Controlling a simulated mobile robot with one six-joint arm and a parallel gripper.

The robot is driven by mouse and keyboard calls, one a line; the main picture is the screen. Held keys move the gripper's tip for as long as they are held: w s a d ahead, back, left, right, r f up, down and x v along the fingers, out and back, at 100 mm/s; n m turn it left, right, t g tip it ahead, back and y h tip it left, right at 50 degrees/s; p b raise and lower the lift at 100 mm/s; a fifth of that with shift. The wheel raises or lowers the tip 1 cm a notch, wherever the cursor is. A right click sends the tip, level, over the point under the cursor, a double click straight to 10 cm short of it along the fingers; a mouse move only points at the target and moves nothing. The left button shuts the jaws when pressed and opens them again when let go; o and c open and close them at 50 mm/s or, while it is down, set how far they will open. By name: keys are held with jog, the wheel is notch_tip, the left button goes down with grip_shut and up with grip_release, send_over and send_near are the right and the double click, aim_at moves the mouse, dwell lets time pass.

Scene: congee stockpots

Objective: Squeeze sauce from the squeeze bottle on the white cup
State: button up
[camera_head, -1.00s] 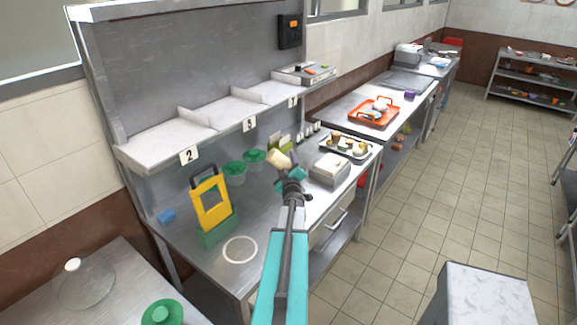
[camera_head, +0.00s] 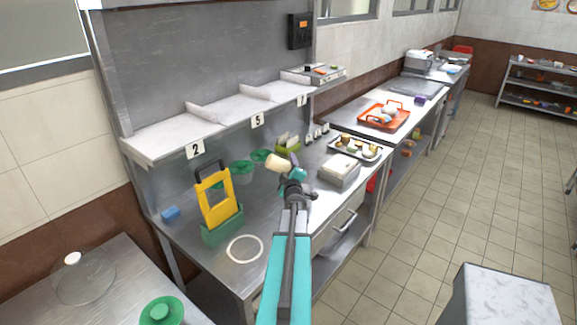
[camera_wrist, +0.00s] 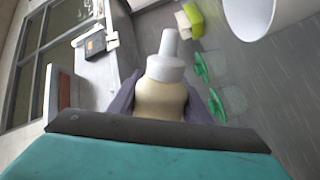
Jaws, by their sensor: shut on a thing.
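The squeeze bottle (camera_head: 278,163) has a cream body. In the wrist view the bottle (camera_wrist: 163,92) shows a white cap and narrow nozzle. My gripper (camera_head: 292,176) is shut around its body, and the dark fingers (camera_wrist: 163,100) flank it in the wrist view. The bottle is tilted and held above the counter. A white, round-walled piece that looks like the white cup (camera_wrist: 262,14) is cut off at the upper right of the wrist view, apart from the nozzle. I cannot make out this cup for certain in the head view.
The steel counter (camera_head: 270,219) holds a yellow-and-green stand (camera_head: 216,201), green-lidded containers (camera_head: 242,170), a green holder (camera_head: 288,147), a grey-white box (camera_head: 340,169) and a tray (camera_head: 357,158). A white ring (camera_head: 229,249) lies near the front edge. A numbered shelf (camera_head: 160,141) overhangs the back.

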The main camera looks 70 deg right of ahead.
jog(key=shift+n+b, duration=0.3)
jog(key=shift+b, duration=0.05)
jog(key=s+d+r+n+p, duration=0.1)
jog(key=s+r+n, duration=0.1)
jog(key=r+n, duration=0.5)
jog(key=s+d+r+n+p, duration=0.1)
jog(key=r+n, duration=0.7)
jog(key=n, duration=0.9)
jog(key=shift+s+d+r, duration=0.2)
jog(key=shift+s+d, duration=0.45)
jog(key=shift+s, duration=0.65)
